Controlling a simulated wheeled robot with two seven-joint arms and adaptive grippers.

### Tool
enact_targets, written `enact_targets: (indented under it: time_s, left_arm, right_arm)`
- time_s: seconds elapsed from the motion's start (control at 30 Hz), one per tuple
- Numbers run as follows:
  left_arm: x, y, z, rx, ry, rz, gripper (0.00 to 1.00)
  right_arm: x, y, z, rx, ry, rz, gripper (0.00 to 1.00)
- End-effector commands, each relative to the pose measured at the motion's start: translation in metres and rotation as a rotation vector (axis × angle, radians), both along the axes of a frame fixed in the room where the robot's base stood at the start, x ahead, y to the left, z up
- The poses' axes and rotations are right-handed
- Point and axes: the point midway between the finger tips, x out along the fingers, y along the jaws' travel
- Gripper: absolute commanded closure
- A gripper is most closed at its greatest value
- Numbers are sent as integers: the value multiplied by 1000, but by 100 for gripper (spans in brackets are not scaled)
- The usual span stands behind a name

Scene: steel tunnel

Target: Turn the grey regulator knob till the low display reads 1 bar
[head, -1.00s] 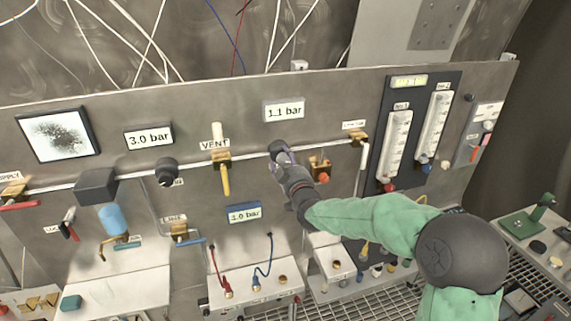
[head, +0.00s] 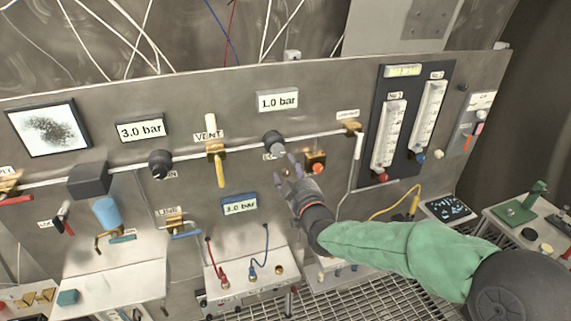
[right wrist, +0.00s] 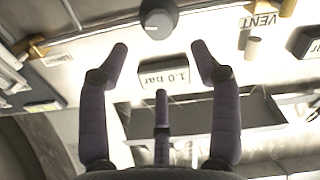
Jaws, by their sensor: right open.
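The grey regulator knob (head: 274,143) sits on the pipe of the steel panel, right of the VENT valve. It also shows at the top of the right wrist view (right wrist: 158,18). The low display (head: 278,101) above it reads 1.0 bar; it appears upside down in the right wrist view (right wrist: 163,76). My right gripper (head: 291,168) is open and empty, below and slightly right of the knob, apart from it. Its spread fingers (right wrist: 160,65) show in the right wrist view with nothing between them. My left gripper is out of view.
Another display (head: 144,129) reads 3.0 bar, above a dark knob (head: 160,163). The VENT valve (head: 217,165) and an orange-knobbed brass valve (head: 316,160) flank the grey knob. A small blue-framed display (head: 238,206) hangs below. Flow meters (head: 390,140) stand to the right.

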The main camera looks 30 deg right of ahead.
Motion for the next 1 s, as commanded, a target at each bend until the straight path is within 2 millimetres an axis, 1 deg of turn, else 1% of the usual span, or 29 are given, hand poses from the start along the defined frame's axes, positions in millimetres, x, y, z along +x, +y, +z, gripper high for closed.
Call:
enact_targets:
  time_s: [0.03,0.1,0.23,0.83,0.87,0.93,0.97,1.0]
  left_arm:
    - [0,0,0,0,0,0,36]
    - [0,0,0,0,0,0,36]
    - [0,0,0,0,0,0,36]
    - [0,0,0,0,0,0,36]
    - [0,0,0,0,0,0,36]
    - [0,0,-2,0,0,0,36]
    - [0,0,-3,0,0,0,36]
    - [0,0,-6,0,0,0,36]
  right_arm:
    - [-6,1,1,0,-1,-1,36]
    - [-12,3,1,0,-1,-1,36]
    - [-19,4,0,0,-1,-1,36]
    - [-21,5,0,0,0,0,36]
    - [-20,5,-2,2,2,1,36]
    - [-18,8,-10,12,17,6,36]
    - [-16,9,-17,21,29,12,36]
    - [-14,12,-29,36,49,19,36]
